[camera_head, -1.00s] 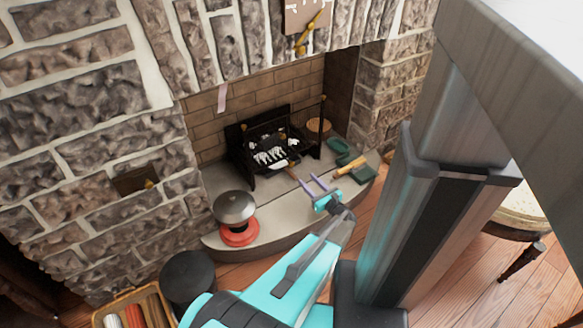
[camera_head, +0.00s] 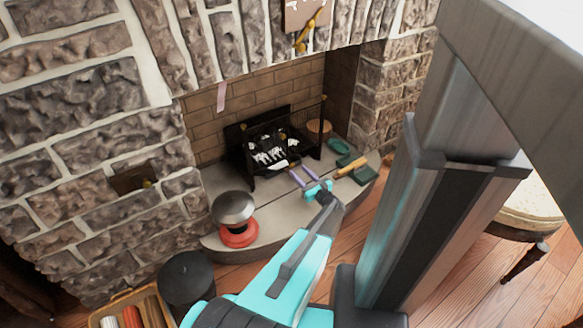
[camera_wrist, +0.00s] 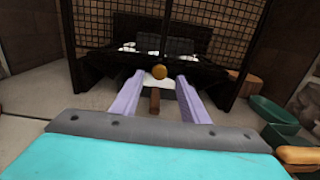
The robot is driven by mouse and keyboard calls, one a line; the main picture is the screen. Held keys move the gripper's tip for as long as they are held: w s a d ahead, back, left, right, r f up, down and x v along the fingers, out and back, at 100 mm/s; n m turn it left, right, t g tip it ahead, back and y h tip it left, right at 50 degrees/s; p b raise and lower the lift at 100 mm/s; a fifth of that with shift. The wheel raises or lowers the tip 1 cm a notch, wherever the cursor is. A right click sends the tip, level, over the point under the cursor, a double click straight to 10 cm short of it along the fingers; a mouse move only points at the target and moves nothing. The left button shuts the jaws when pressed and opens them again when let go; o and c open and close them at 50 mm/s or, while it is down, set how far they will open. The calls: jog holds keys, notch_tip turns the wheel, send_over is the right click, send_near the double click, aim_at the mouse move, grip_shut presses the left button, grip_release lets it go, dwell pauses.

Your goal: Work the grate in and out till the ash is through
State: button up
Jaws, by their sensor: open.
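The black fire grate (camera_head: 268,148) stands in the fireplace with pale grey-white ash or coals on it; in the wrist view its dark bars and mesh (camera_wrist: 205,28) rise ahead. A short brown wooden handle (camera_wrist: 154,100) points toward me from the grate, with a round brass-coloured knob (camera_wrist: 159,72) just above and beyond it. My gripper (camera_head: 303,177) is open in front of the grate. In the wrist view its two lilac fingers (camera_wrist: 160,78) stand either side of the handle, with gaps on both sides. A white patch, perhaps ash, lies behind the handle.
A green dustpan-like tool (camera_head: 338,146) and a wooden-handled brush (camera_head: 352,167) lie to the right on the hearth. A grey dome on a red base (camera_head: 236,218) stands at left. A round wooden piece (camera_head: 319,128) sits right of the grate.

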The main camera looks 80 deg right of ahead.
aim_at(292, 165)
jog(key=shift+b+x, duration=0.85)
jog(key=shift+x, duration=2.65)
grip_shut()
